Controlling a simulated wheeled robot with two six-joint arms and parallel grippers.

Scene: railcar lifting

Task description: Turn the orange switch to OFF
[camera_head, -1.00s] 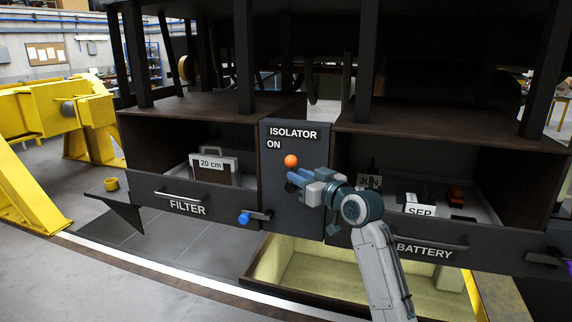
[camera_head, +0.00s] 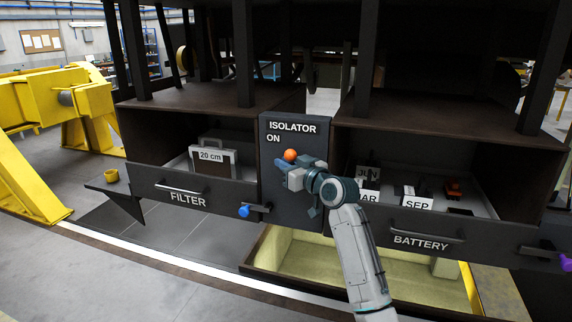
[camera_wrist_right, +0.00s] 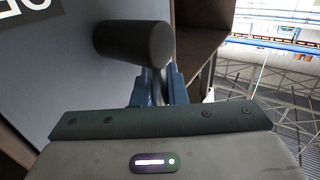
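The switch's orange ball (camera_head: 290,155) sits on the dark isolator panel (camera_head: 282,208), just under the word ON. My right gripper (camera_head: 281,163) is at the panel, with its fingertips against or just in front of the lower left of the ball. I cannot tell whether they touch it. In the right wrist view, a dark round cylinder (camera_wrist_right: 134,42) stands out from the panel just beyond my fingers (camera_wrist_right: 158,82). The fingers are close together with a narrow pale gap. Part of the OFF lettering (camera_wrist_right: 22,8) shows there. The orange ball is hidden there. My left gripper is not in view.
The filter drawer (camera_head: 185,197) with a blue knob (camera_head: 244,210) is left of the panel. The battery drawer (camera_head: 420,241) with labelled items is to the right. An open yellow-lined pit (camera_head: 350,268) lies below.

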